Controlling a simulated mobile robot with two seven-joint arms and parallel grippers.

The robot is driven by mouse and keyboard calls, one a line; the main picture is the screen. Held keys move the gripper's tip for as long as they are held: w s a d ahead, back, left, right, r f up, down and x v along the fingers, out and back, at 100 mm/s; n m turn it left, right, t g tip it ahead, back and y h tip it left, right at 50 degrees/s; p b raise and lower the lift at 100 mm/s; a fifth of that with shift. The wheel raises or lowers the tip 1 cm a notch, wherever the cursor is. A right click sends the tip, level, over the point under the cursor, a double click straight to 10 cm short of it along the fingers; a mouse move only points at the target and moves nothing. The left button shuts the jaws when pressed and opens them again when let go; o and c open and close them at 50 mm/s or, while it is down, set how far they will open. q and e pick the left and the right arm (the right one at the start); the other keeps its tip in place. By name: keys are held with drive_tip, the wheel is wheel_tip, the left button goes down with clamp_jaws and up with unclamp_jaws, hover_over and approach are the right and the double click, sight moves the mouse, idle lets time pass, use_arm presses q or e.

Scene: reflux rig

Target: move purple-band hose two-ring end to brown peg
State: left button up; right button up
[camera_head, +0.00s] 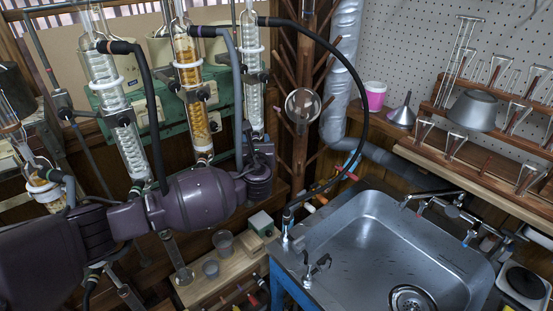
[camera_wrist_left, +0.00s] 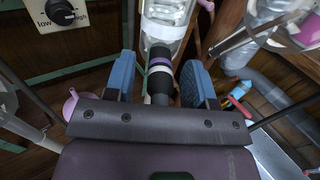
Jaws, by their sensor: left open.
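The left gripper (camera_head: 258,152) is open at the foot of the right-hand glass condenser (camera_head: 250,90). In the left wrist view its two blue fingers (camera_wrist_left: 160,78) stand on either side of a dark hose end with a purple band (camera_wrist_left: 160,61) and a white band (camera_wrist_left: 160,70). Gaps show between the fingers and the hose end. The hose end meets the clear glass (camera_wrist_left: 166,25) above it. I cannot single out the brown peg. The right gripper is out of view.
A grey hose (camera_head: 236,62) and a long black hose (camera_head: 352,78) hang near the gripper. A wooden drying post (camera_head: 303,110) stands just right. Coloured pegs (camera_head: 320,200) jut beside the steel sink (camera_head: 366,228). Beakers (camera_head: 223,243) stand on a low shelf.

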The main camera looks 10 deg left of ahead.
use_arm(q)
clamp_jaws()
drive_tip(key=shift+s, duration=0.15)
drive_tip(key=p+v, duration=0.4)
drive_tip(key=v, duration=0.1)
drive_tip(key=shift+s+d, duration=0.15)
drive_tip(key=shift+s, duration=0.1)
idle(1.3)
drive_tip(key=shift+s+f, duration=0.1)
